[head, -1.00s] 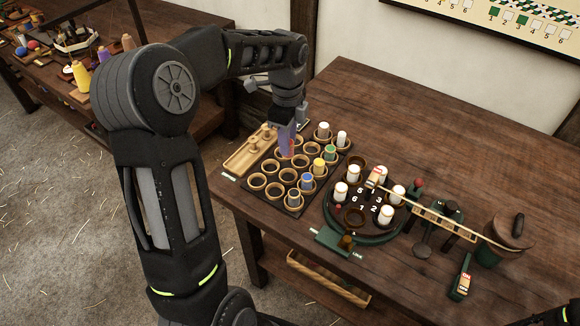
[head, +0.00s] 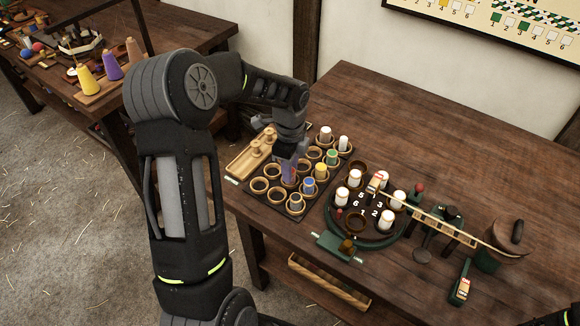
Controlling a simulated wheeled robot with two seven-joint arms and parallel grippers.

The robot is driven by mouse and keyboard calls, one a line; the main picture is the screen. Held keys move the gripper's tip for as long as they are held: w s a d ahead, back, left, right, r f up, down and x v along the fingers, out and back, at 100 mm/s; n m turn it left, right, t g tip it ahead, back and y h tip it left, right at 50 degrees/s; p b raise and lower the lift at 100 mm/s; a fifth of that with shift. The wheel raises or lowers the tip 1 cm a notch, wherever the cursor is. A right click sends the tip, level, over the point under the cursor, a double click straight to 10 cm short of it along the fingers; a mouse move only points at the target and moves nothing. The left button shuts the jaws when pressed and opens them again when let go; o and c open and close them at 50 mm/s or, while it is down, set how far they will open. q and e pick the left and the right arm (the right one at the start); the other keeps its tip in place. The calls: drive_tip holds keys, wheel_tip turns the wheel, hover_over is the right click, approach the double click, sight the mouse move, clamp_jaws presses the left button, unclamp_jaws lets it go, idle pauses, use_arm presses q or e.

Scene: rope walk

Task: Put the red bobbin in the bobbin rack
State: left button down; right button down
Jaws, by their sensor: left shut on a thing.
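The bobbin rack (head: 275,196) is a dark board with rows of round wooden cups on the table. Several cups hold white, green, yellow and blue bobbins; others are empty, mainly at the left and front. My left gripper (head: 289,172) points down over the middle of the rack, with its tips low at the cups. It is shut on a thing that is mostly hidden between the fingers. A reddish tint at the fingers in the earlier frame suggests the red bobbin. I cannot tell whether it is inside a cup.
A wooden tray with pegs (head: 250,156) lies left of the rack. Right of it stands a round numbered carousel (head: 364,214) with white bobbins. A wooden bar (head: 430,216), a red knob (head: 419,188) and a bucket-like pot (head: 500,246) are further right. The back of the table is clear.

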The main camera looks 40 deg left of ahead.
use_arm(q)
drive_tip(key=shift+f, duration=0.2)
drive_tip(key=c, duration=1.1)
unclamp_jaws()
drive_tip(key=shift+r, duration=0.1)
drive_tip(key=shift+r, duration=0.1)
wheel_tip(320, 180, up, 12)
drive_tip(key=shift+r+b, duration=0.1)
drive_tip(key=shift+b, duration=0.45)
